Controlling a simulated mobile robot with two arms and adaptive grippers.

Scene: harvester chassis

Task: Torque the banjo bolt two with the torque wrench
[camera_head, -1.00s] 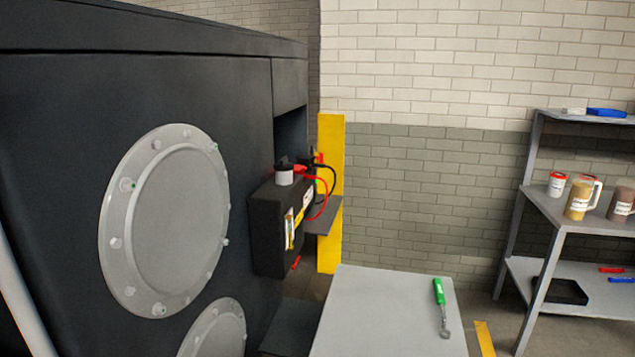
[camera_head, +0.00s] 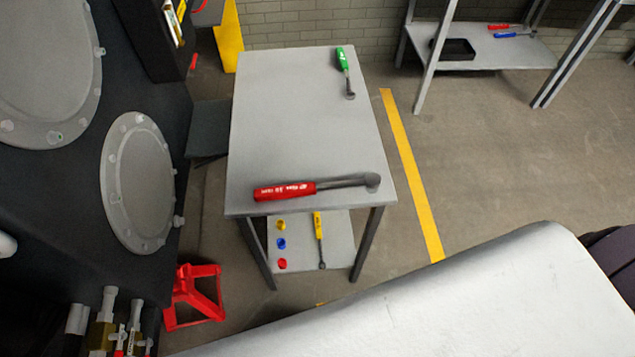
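A wrench with a red handle (camera_head: 284,191) and grey head lies across the near end of the grey table. A smaller wrench with a green handle (camera_head: 341,59) lies at the table's far right corner. A wrench with a yellow handle (camera_head: 318,226) lies on the lower shelf. The frames do not show for certain which one is the torque wrench. Brass and silver fittings (camera_head: 104,330) show at the bottom left beside the dark chassis; I cannot tell which, if any, is banjo bolt two. Neither of my grippers is in view.
The grey table (camera_head: 300,120) stands right of the dark chassis with its round bolted covers (camera_head: 140,185). Yellow, blue and red small parts (camera_head: 281,243) lie on its lower shelf. A red stand (camera_head: 195,295) is on the floor. Open floor lies right of the yellow line (camera_head: 412,180).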

